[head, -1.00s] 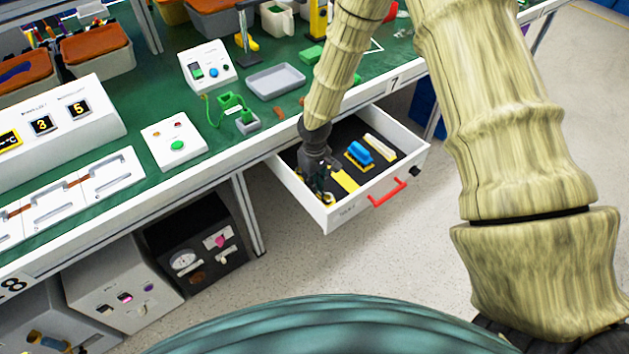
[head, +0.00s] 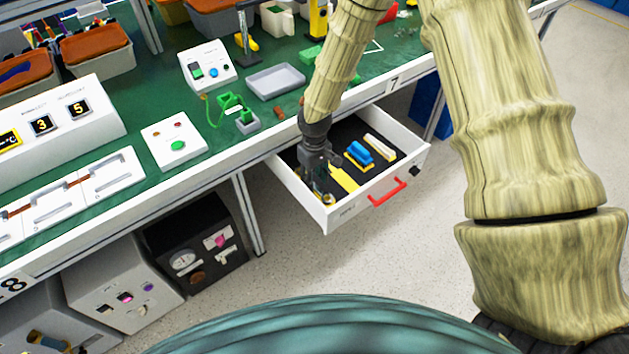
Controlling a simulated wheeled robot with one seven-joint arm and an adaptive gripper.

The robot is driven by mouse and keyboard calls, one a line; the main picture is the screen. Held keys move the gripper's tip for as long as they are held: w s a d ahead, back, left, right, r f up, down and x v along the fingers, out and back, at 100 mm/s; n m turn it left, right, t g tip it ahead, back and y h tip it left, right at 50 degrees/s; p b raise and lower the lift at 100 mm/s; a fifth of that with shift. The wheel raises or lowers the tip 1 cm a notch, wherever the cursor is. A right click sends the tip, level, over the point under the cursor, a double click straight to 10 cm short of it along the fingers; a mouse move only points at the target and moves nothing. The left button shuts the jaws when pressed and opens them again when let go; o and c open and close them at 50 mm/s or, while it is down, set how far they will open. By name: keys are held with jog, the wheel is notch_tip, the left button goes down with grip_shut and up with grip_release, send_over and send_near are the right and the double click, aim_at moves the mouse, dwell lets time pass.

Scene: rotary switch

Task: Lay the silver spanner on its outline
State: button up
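The drawer (head: 347,213) is open, with a dark lining inside. My gripper (head: 323,190) points down into its left part, low over the lining. A small rounded piece (head: 328,199) shows at the fingertips by the front wall; it is too small to tell whether it is the silver spanner. A yellow strip (head: 343,179) lies just right of the fingers; I cannot tell if it is an outline. I cannot make out the spanner for certain. The fingers are too small and dark to show whether they are open or shut.
A blue block (head: 360,153) on a yellow patch and a pale bar (head: 379,147) lie farther right in the drawer. The red handle (head: 388,193) is on its front. The bench edge (head: 220,161) is behind and left. A grey tray (head: 276,81) stands on the bench.

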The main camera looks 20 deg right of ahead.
notch_tip(320, 180, up, 10)
dwell(0.5)
